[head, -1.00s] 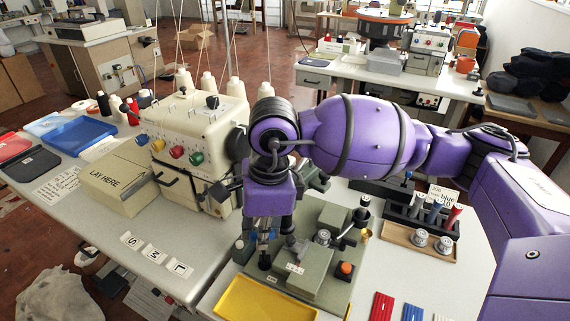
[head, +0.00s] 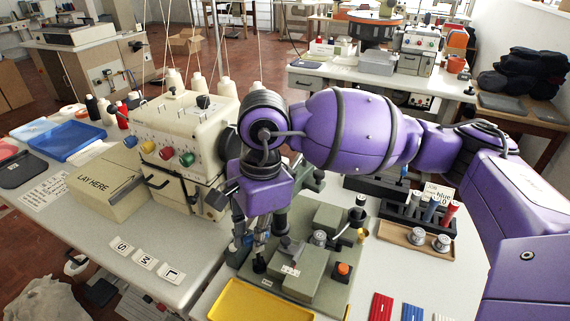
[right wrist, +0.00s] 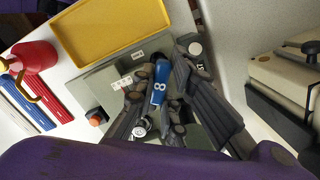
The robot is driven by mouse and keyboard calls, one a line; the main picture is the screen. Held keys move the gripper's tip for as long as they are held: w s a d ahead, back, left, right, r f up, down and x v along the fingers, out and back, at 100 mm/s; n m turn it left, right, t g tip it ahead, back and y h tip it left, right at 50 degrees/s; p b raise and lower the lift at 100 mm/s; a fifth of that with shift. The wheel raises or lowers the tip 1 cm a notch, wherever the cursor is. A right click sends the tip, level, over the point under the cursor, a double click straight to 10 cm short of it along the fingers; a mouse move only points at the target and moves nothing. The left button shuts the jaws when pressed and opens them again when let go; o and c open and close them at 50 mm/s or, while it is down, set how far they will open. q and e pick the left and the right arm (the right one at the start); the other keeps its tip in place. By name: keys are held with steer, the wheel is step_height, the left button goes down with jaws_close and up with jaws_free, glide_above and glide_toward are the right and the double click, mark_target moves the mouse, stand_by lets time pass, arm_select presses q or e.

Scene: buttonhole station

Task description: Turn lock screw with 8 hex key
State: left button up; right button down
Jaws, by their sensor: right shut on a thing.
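My right gripper (right wrist: 158,72) is shut on the 8 hex key (right wrist: 160,84), whose blue handle is marked with a white 8 in the right wrist view. In the head view, my right gripper (head: 260,245) points down over the left side of the grey-green buttonhole machine (head: 325,222). The key's lower end and the lock screw are hidden or too small to make out, so I cannot tell whether they touch. My left gripper is not in view.
A yellow tray (head: 262,301) lies in front of the machine. An orange button (head: 343,269) sits on the machine's front right. A cream overlock machine (head: 180,135) stands close on the left. A rack with coloured handles (head: 424,217) and a wooden tray (head: 400,237) stand right.

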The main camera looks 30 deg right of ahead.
steer(key=shift+w+r, duration=0.1)
steer(key=shift+n+b, duration=0.6)
steer(key=shift+n, duration=0.5)
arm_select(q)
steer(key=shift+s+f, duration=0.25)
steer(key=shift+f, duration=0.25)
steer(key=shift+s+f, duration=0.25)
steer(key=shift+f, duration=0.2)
arm_select(e)
steer(key=shift+n, duration=0.7)
arm_select(q)
steer(key=shift+b, duration=0.3)
arm_select(e)
steer(key=shift+n+g+b, duration=0.3)
steer(key=shift+n+b, duration=0.25)
steer(key=shift+n, duration=0.45)
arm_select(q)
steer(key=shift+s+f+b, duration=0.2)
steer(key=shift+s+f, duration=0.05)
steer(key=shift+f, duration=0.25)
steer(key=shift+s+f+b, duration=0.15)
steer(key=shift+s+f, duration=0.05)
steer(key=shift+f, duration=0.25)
arm_select(e)
steer(key=shift+n, duration=0.8)
